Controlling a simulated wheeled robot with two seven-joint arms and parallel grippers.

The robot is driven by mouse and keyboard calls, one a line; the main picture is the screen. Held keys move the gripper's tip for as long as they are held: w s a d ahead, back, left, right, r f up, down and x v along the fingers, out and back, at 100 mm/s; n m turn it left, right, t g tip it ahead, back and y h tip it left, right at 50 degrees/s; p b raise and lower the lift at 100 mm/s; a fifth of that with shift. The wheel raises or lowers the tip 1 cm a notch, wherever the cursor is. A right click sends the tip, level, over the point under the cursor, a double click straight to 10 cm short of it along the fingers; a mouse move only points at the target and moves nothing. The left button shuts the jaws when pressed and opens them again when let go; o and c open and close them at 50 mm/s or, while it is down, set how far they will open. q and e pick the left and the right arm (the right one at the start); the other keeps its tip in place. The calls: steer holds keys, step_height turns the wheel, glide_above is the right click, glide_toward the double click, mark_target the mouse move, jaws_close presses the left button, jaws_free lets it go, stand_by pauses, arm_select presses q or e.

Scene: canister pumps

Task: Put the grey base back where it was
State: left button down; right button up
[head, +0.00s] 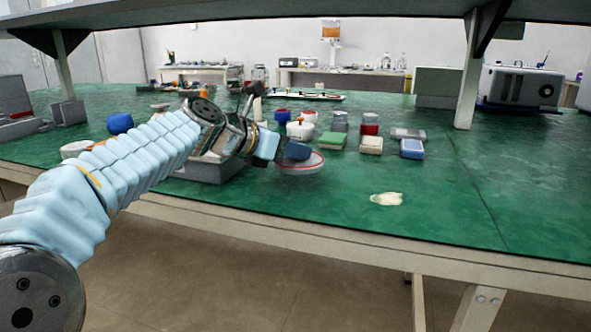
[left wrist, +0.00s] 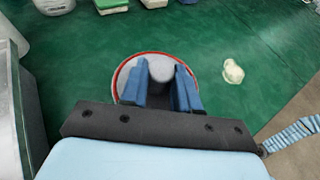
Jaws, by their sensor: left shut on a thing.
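My left gripper (head: 290,151) reaches in from the left to the front part of the green table. In the left wrist view its blue fingers (left wrist: 160,90) are shut on a grey, round-topped piece (left wrist: 160,67), which I take to be the grey base. Below it is a white round dish with a red rim (left wrist: 123,77); this dish also shows in the head view (head: 303,168). The fingers hide the lower part of the grey piece, so I cannot tell if it touches the dish. The right gripper is not in view.
A grey tray (head: 215,172) is partly behind my left arm. Behind the dish stand several jars, blocks and a red-and-white pot (head: 300,130). A cream crumpled piece (head: 386,199) lies to the right. The table's right side (head: 520,190) is clear. A shelf hangs overhead.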

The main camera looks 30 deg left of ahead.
mark_target(296, 165)
arm_select(q)
steer(key=f+b, duration=0.1)
steer(key=f, duration=0.2)
steer(key=shift+w+d+f+b, duration=0.15)
steer(key=shift+w+f+b, duration=0.05)
steer(key=shift+f+b, duration=0.2)
steer(key=shift+f, duration=0.2)
steer(key=c, duration=0.8)
jaws_free()
